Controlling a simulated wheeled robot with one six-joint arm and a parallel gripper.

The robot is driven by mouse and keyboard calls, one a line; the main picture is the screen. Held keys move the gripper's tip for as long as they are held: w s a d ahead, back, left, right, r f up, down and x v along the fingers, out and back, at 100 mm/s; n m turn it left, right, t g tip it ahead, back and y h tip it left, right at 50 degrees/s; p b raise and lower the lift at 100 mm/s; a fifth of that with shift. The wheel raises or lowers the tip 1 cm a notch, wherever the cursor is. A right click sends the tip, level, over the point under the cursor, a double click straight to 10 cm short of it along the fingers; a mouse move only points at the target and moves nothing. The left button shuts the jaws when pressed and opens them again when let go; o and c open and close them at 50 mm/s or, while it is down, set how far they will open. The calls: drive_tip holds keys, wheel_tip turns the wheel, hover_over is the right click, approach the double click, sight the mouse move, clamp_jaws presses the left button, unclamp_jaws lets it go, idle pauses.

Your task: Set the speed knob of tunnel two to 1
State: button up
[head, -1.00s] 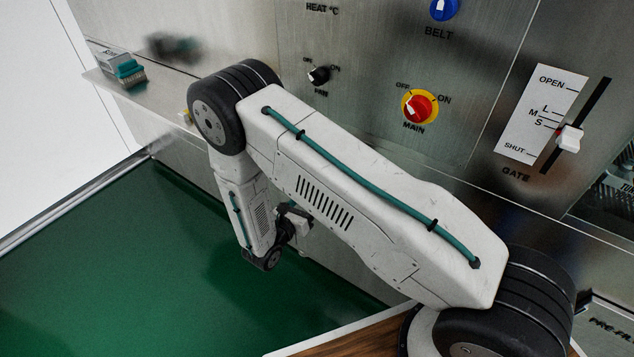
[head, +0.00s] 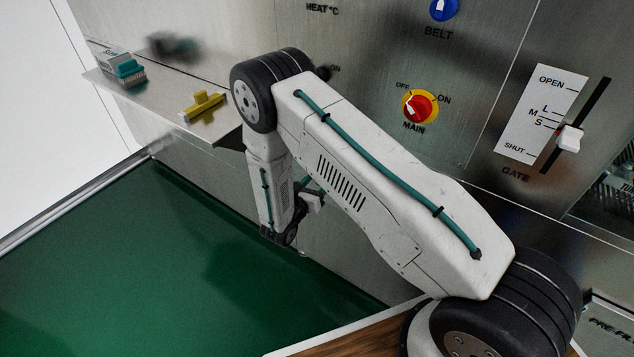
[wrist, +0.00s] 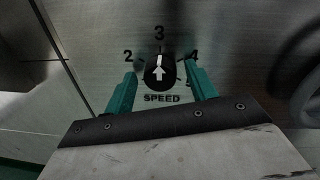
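In the wrist view a black round speed knob (wrist: 159,76) sits on the metal panel above the word SPEED. Its white pointer points up at the 3, with 2 to its left and 4 to its right. No tunnel label shows there. My gripper (wrist: 161,84) is open, with one teal finger on each side of the knob. I cannot tell whether either finger touches it. In the head view my arm hangs down in front of the panel, its gripper end (head: 302,251) low over the green surface; the speed knob is not visible there.
The red-and-yellow MAIN switch (head: 420,106), blue BELT knob (head: 444,8) and GATE slider (head: 569,139) are on the panel right of my arm. Green surface (head: 130,260) lies below.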

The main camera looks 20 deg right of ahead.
drive_tip(key=c, duration=0.8)
drive_tip(key=shift+n, duration=0.4)
drive_tip(key=n, duration=0.7)
drive_tip(key=n+g, duration=0.1)
drive_tip(key=n, duration=0.6)
drive_tip(key=n+g, duration=0.1)
drive_tip(key=n, duration=0.6)
drive_tip(key=shift+w+a+f+n, duration=0.2)
drive_tip(key=shift+a+n, duration=0.05)
drive_tip(key=shift+n, duration=0.15)
drive_tip(key=o, duration=1)
